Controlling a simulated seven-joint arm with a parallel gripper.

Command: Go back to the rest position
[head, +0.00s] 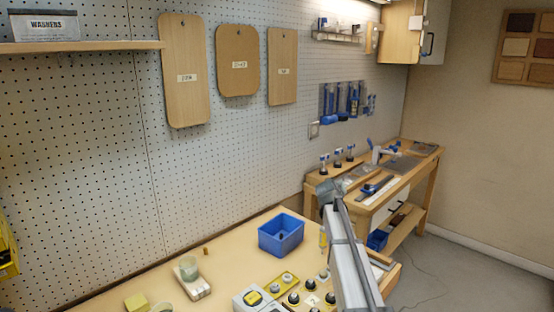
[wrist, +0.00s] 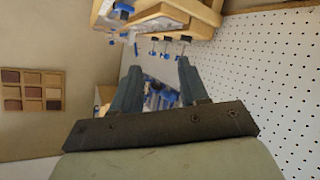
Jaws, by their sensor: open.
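My gripper shows in the wrist view (wrist: 157,80) with its two dark fingers apart and nothing between them. Behind the gap are blurred blue and pale shapes that I cannot make out. In the head view my grey arm rises from the bottom right, in front of the right end of the near bench (head: 225,262). Its far end is at the height of the bench in the background. The fingertips are not clear in the head view.
A blue bin (head: 281,235) stands on the near bench, just left of my arm. A white block with a cup (head: 190,270), a yellow block (head: 136,302) and several dark knobs lie nearby. A pegboard (head: 200,170) backs the bench. A second wooden bench (head: 430,165) stands at the back right.

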